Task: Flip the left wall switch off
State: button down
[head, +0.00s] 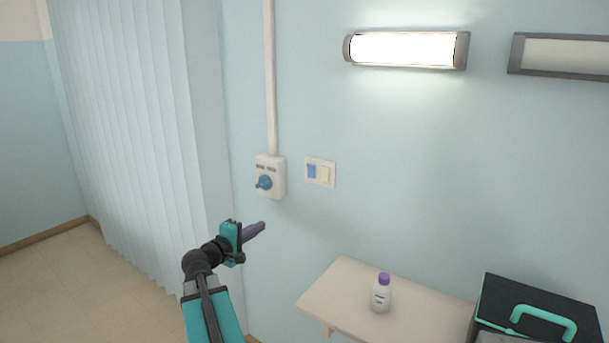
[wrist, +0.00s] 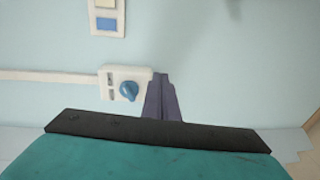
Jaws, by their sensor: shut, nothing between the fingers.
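A white switch plate (head: 332,174) on the pale blue wall carries two rockers side by side. The left rocker (head: 311,171) is blue and the right rocker (head: 325,175) is cream. In the wrist view the blue rocker (wrist: 106,24) shows at the top, below the cream one. My gripper (head: 262,226) has dark purple fingers, shut and empty, below and left of the plate in the head view. In the wrist view my gripper's fingers (wrist: 161,78) appear beside the rotary switch box, apart from the rockers. I cannot tell the fingers' distance from the wall.
A white box (head: 277,172) with a blue knob (head: 264,183) is left of the plate, under a vertical conduit. A lit lamp (head: 405,49) and an unlit lamp (head: 560,56) hang above. A shelf (head: 340,290) holds a purple-capped bottle (head: 381,295). A curtain (head: 130,120) hangs left.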

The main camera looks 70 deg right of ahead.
jog(key=s+d+r+g+h, duration=0.1)
jog(key=s+r, duration=0.2)
jog(key=r, duration=0.3)
jog(key=s+d+r+g+h, duration=0.1)
jog(key=s+d+r, duration=0.1)
jog(key=r, duration=0.4)
jog(key=shift+s+d+r+m, duration=0.15)
jog(key=shift+s+d+m, duration=0.15)
jog(key=shift+s, duration=0.3)
jog(key=p, duration=0.6)
send_near(311, 168)
jog(key=x, duration=0.4)
jog(key=shift+w+d+r, duration=0.1)
jog(key=shift+d+r, duration=0.05)
jog(key=shift+d, duration=0.25)
jog(key=shift+p+x, duration=0.3)
jog(key=shift+x, duration=0.55)
jog(key=shift+d+f+b, duration=0.1)
jog(key=shift+f+b, duration=0.1)
jog(key=shift+b, duration=0.3)
jog(key=shift+r, duration=0.15)
